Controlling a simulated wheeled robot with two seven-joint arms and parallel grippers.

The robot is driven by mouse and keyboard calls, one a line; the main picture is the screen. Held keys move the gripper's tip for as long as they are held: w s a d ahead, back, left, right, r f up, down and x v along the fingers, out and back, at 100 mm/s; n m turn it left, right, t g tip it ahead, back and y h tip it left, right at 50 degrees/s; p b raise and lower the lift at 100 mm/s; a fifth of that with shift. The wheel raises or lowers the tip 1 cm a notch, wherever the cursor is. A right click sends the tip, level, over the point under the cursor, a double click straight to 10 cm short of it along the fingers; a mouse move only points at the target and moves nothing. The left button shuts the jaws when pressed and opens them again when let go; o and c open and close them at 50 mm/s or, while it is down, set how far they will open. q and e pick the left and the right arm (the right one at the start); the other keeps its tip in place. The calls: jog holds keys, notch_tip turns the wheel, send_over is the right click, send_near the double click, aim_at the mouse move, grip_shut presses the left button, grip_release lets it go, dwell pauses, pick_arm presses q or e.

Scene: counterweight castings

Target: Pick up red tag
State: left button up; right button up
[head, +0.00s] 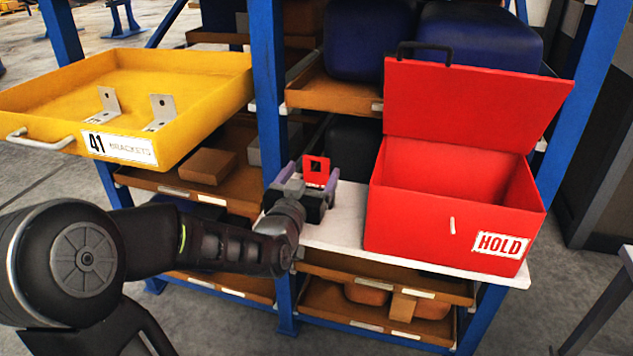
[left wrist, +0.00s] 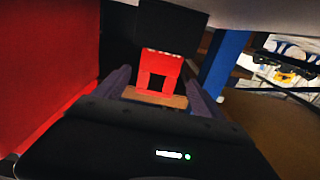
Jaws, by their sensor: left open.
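The red tag (head: 316,170) is a small flat piece with a square cut-out, above the white shelf just left of the red HOLD box. My left gripper (head: 308,180) is at the tag, its two purple-grey fingers apart on either side of it. In the left wrist view the tag (left wrist: 160,72) shows between the open fingers (left wrist: 158,88), with a gap on each side. A dark block touches or backs the tag's upper edge there; I cannot tell which. My right gripper is not in view.
The red HOLD box (head: 455,215) stands with its lid up on the white shelf (head: 335,232), close to my left gripper. A yellow drawer (head: 215,75) with metal brackets juts out at left. A blue rack post (head: 268,80) stands behind the gripper.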

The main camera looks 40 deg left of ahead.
pick_arm(q)
jog(key=shift+w, duration=0.2)
jog(key=x, duration=0.5)
jog(key=shift+w+d+r, duration=0.1)
jog(key=shift+w, duration=0.05)
jog(key=shift+c, duration=0.2)
dwell(0.4)
jog(key=c, duration=1.4)
